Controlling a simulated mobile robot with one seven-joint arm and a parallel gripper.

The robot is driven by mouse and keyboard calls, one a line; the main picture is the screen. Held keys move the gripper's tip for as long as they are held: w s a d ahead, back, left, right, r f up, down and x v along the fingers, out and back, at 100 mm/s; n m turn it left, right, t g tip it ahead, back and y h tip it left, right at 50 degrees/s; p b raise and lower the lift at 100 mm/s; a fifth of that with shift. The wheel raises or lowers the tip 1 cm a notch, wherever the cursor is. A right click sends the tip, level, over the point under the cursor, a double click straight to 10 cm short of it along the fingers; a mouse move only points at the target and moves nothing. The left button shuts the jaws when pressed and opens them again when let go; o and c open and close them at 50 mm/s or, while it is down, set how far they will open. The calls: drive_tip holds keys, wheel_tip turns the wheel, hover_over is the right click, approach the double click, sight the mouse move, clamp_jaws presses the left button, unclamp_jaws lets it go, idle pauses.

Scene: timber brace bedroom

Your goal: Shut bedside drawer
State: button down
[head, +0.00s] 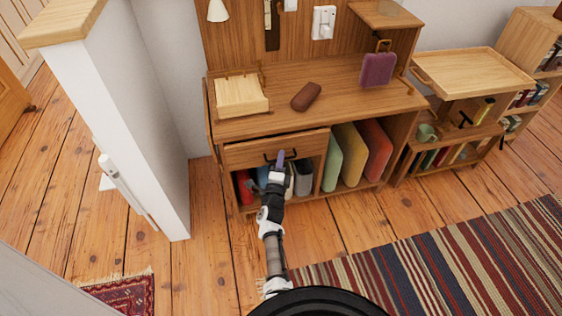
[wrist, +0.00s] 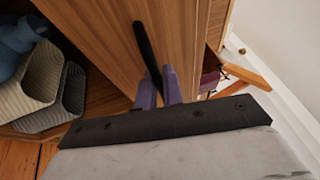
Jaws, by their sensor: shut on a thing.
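The bedside drawer (head: 245,156) is a wide wooden front under the top of the wooden unit. Its front appears close to the unit, but I cannot tell exactly how far out it stands. The dark bar handle (wrist: 147,48) runs across the drawer front (wrist: 110,40) in the wrist view. My gripper (head: 280,157) is at the drawer's handle in the head view. In the wrist view, the purple fingers of my gripper (wrist: 160,85) are shut on one end of the handle. The fingers partly hide the handle.
A brown case (head: 306,96), a wooden box (head: 241,97) and a purple bag (head: 377,69) stand on the unit's top (head: 335,85). Several coloured files and containers fill the shelf below the drawer. A white wall end (head: 135,120) stands at left. A striped rug (head: 430,260) covers the right floor.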

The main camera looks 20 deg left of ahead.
drive_tip(key=w+a, duration=0.1)
drive_tip(key=w+a+b, duration=0.1)
drive_tip(key=w, duration=0.1)
drive_tip(key=shift+r, duration=0.15)
drive_tip(key=c, duration=1.8)
unclamp_jaws()
drive_tip(key=p, duration=0.4)
approach(278, 151)
drive_tip(key=v, duration=0.4)
drive_tip(key=shift+d+f, duration=0.1)
drive_tip(key=shift+f, duration=0.15)
